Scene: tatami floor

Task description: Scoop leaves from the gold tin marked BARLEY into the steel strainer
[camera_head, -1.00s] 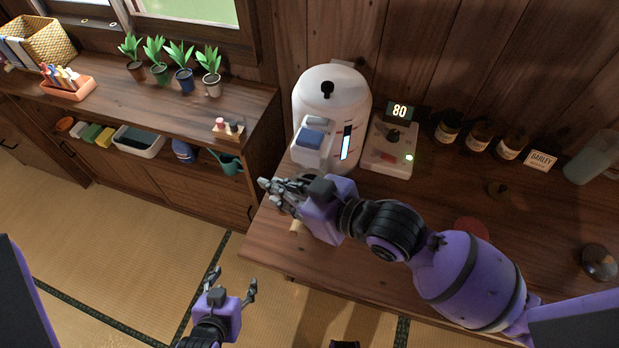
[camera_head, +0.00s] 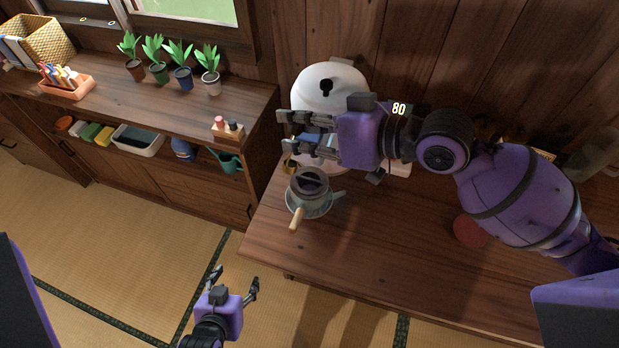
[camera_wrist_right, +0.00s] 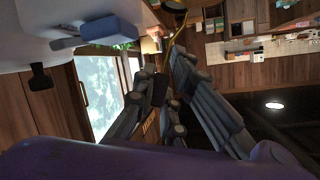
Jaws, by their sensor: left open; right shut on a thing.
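My right gripper (camera_head: 286,133) is shut on a small brass scoop (camera_head: 289,167), which hangs below the fingers beside the white dispenser. Its thin gold handle (camera_wrist_right: 171,45) shows between the fingers in the right wrist view. I cannot tell whether leaves are in it. The steel strainer (camera_head: 312,182), dark inside, sits over a grey-blue vessel (camera_head: 325,207) just below and right of the scoop. A wooden handle (camera_head: 296,220) points to the front. The gold tin marked BARLEY cannot be made out; my right arm covers that part of the counter. My left gripper (camera_head: 233,280) is open and empty above the floor.
The white dispenser (camera_head: 328,82) stands directly behind my right gripper. A control box with a lit "80" (camera_head: 399,109) is partly hidden by my arm. A red disc (camera_head: 470,231) lies on the counter. The counter's front middle is clear. Potted plants (camera_head: 183,80) line the left cabinet.

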